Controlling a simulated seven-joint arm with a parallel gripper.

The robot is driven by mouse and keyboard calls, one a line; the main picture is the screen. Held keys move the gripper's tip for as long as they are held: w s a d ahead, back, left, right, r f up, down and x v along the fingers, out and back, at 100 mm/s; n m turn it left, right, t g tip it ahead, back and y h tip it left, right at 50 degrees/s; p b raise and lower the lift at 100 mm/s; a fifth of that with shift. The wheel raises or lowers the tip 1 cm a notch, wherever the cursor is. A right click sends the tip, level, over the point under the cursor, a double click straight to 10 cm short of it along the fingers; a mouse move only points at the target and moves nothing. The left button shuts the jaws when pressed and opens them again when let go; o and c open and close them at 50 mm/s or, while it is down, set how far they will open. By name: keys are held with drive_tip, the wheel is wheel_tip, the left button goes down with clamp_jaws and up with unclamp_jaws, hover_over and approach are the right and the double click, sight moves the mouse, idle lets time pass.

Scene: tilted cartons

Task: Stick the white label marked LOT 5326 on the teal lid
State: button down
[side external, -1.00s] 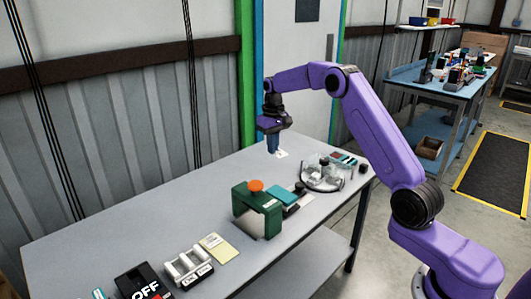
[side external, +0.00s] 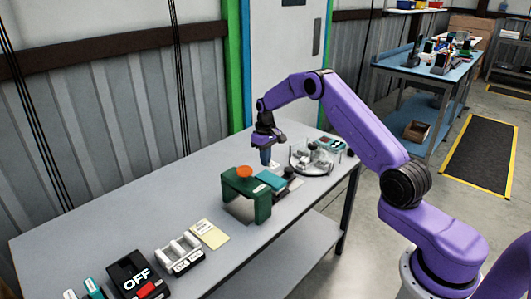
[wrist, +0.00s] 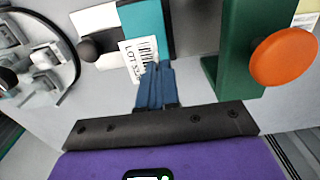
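My gripper (side external: 266,162) is shut on the white label (wrist: 133,58), which sticks out past the blue fingertips (wrist: 155,68). The label has a barcode, and the print reads LOT 5, with the rest unclear. The teal lid (side external: 270,180) sits on a dark and white carton just on the near side of my gripper. It also shows in the wrist view (wrist: 148,22), directly beyond the fingers. The label overlaps the lid's edge in that view. I cannot tell whether they touch.
A green stand (side external: 234,186) with an orange knob (side external: 244,171) is close beside the lid. A black knob (wrist: 92,47) is on its other side. A round clear tray (side external: 312,172) holds grey parts. A label holder and a black OFF box (side external: 134,272) stand in front.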

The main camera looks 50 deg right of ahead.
sight(266, 179)
drive_tip(key=shift+f, duration=2.8)
drive_tip(key=shift+f, duration=0.25)
drive_tip(key=c, duration=1.3)
unclamp_jaws()
drive_tip(key=shift+r, duration=11.7)
drive_tip(key=shift+a, duration=0.1)
